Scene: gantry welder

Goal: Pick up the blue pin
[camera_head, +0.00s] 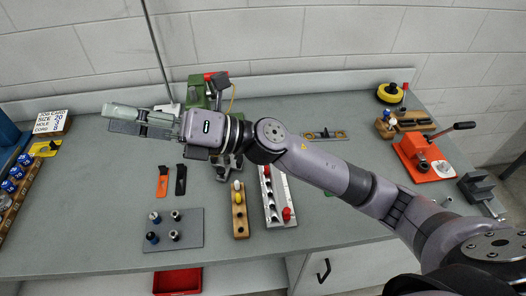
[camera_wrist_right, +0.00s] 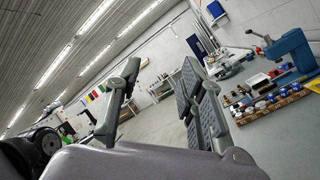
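A grey plate (camera_head: 187,241) lies on the workbench, with several small upright pins on it. The blue pin (camera_head: 152,238) appears to be the one at its front left corner. The pin behind it also has a bluish tone, and the others look grey. My right gripper (camera_head: 110,118) is at the left end of the arm that crosses the bench, above and behind the plate, well apart from the pins. In the right wrist view its two fingers (camera_wrist_right: 162,95) stand wide apart with nothing between them. My left gripper is not in view.
A wooden block (camera_head: 240,223) and a metal rail (camera_head: 283,212) with red-topped pieces stand right of the plate. An orange and a black tool lie behind it. A red tray (camera_head: 178,281) is below the bench's front edge. Bench space left of the plate is clear.

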